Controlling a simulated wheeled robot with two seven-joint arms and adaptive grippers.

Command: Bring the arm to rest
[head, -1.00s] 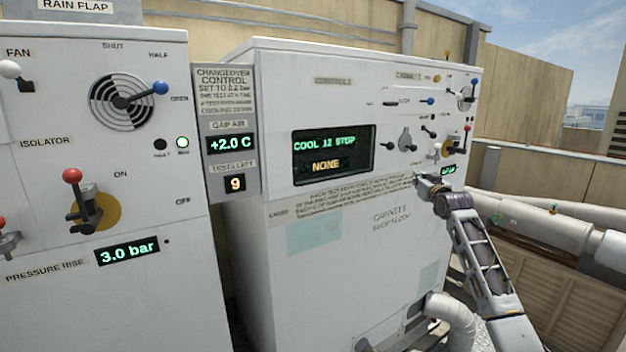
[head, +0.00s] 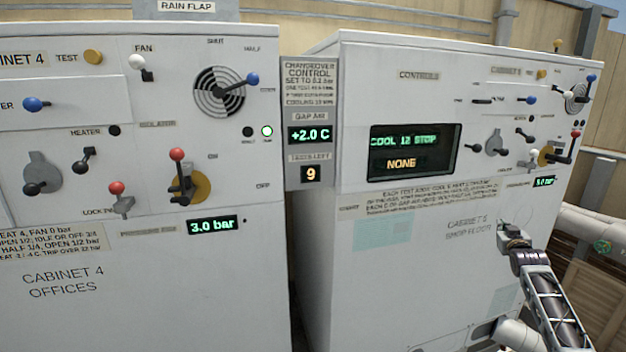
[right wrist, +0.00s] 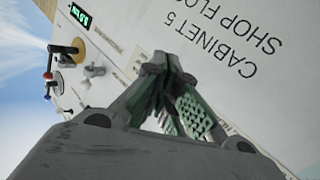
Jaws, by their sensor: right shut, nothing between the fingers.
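My right gripper (head: 508,234) is in front of the lower white face of Cabinet 5 (head: 400,285), beside its "CABINET 5 SHOP FLOOR" label (head: 468,230). It is shut and holds nothing. In the right wrist view the closed fingers (right wrist: 172,85) point toward the cabinet face, with the label (right wrist: 250,45) just beyond. Whether the fingertips touch the face cannot be told. The right arm comes in from the lower right. My left gripper is not in view.
Cabinet 5's levers (head: 493,142) and small green display (head: 545,181) are above the gripper. Its screen (head: 415,152) reads COOL 12 STOP, NONE. Cabinet 4 (head: 130,290) stands left, its display (head: 212,225) reading 3.0 bar. Pipes (head: 590,222) run at the right.

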